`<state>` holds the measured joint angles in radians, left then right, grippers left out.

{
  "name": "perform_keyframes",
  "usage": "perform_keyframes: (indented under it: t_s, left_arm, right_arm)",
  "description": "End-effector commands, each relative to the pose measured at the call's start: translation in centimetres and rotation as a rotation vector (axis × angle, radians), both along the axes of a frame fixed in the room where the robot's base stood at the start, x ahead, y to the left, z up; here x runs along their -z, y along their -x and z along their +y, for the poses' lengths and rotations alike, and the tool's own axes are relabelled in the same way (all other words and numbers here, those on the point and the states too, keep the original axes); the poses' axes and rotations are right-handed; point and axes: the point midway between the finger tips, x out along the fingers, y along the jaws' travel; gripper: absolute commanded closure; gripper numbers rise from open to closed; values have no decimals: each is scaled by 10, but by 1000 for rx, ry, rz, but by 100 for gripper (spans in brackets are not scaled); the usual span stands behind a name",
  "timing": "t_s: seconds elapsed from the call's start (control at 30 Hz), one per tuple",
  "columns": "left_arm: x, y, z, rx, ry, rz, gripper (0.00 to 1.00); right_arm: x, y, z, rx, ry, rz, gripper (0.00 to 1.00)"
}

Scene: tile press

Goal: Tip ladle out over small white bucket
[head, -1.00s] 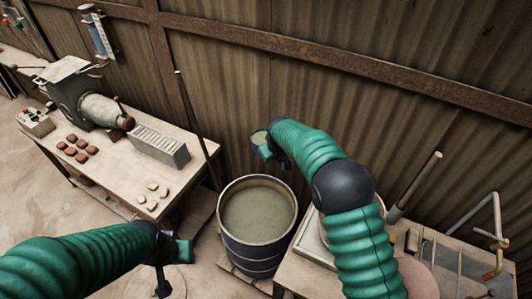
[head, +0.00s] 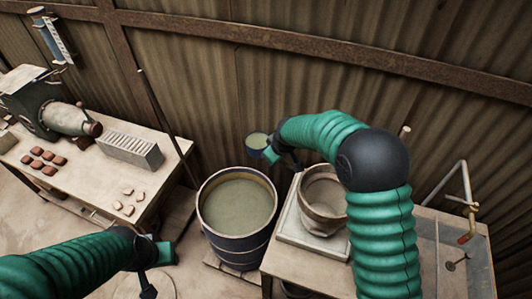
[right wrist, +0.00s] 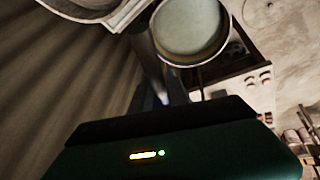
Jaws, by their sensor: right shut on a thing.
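The ladle (head: 257,141) is a small round cup above and behind the barrel, near the corrugated wall. My right gripper (head: 271,155) is shut on it. In the right wrist view the ladle's cup (right wrist: 190,32) holds pale greenish liquid and looks roughly level.
A dark barrel (head: 238,242) of greenish liquid stands between the benches. A tap pipe (head: 466,185) rises at the right. The left table (head: 92,178) holds a machine, a slotted block and several small tiles.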

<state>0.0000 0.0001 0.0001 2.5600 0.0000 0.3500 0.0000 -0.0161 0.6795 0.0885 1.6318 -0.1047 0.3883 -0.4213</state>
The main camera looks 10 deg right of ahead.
Motion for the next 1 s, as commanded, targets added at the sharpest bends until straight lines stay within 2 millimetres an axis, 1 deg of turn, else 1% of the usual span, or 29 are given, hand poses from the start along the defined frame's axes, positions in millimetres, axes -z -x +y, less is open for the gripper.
perform_keyframes:
  t_s: [0.03, 0.57, 1.0]
  left_arm:
    - [0, 0, 0, 0, 0, 0, 64]
    - [-9, 0, 0, 0, 0, 0, 64]
    - [-25, 0, 0, 0, 0, 0, 64]
  right_arm:
    - [-2, 2, -4, -1, -1, -5, 100]
    - [-3, 36, -47, -49, -1, -4, 100]
    - [-3, 64, -82, -89, -1, -2, 100]
